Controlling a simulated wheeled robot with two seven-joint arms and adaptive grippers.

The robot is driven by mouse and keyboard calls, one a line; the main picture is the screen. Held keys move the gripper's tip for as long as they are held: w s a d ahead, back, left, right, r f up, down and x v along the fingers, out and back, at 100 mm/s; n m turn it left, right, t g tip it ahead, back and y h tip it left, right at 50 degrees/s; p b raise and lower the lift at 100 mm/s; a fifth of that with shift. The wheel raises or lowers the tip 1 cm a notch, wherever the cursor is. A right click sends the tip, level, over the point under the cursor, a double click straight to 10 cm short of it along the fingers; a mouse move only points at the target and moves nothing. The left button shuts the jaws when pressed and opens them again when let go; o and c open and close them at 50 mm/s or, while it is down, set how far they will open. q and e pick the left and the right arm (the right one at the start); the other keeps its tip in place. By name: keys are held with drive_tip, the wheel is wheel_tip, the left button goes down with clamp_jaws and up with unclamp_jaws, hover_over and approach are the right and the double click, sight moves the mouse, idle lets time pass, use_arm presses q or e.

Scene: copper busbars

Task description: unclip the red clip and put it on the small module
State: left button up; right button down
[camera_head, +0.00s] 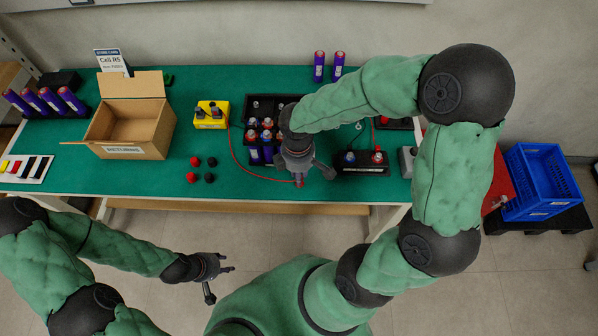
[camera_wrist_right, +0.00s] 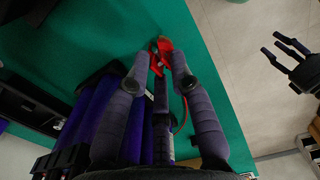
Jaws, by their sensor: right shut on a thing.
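My right gripper (camera_head: 299,180) is shut on the red clip (camera_wrist_right: 163,47), near the front edge of the green table. In the right wrist view the clip sits between the fingertips, with the red lead trailing from it. The small module, a black block (camera_head: 362,169) with a blue and a red terminal, is to the right of the gripper. The large module of purple cells (camera_head: 254,155) is to its left, partly hidden by my right arm. My left gripper (camera_head: 221,284) is open and empty, in front of the table.
A yellow meter (camera_head: 211,115) has the red lead running from it. An open cardboard box (camera_head: 155,140) stands at left. Several red and black caps (camera_head: 192,178) lie on the mat. Two purple cells (camera_head: 319,67) stand at the back. A blue crate (camera_head: 540,180) is off the table at right.

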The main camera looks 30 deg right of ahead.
drive_tip(key=shift+f, duration=0.5)
drive_tip(key=shift+f+b, duration=0.2)
drive_tip(key=shift+b, duration=0.1)
drive_tip(key=c, duration=1)
unclamp_jaws()
wheel_tip(320, 180, up, 6)
drive_tip(key=p, duration=0.5)
drive_tip(key=shift+r+p, duration=0.1)
drive_tip(key=shift+p, duration=0.2)
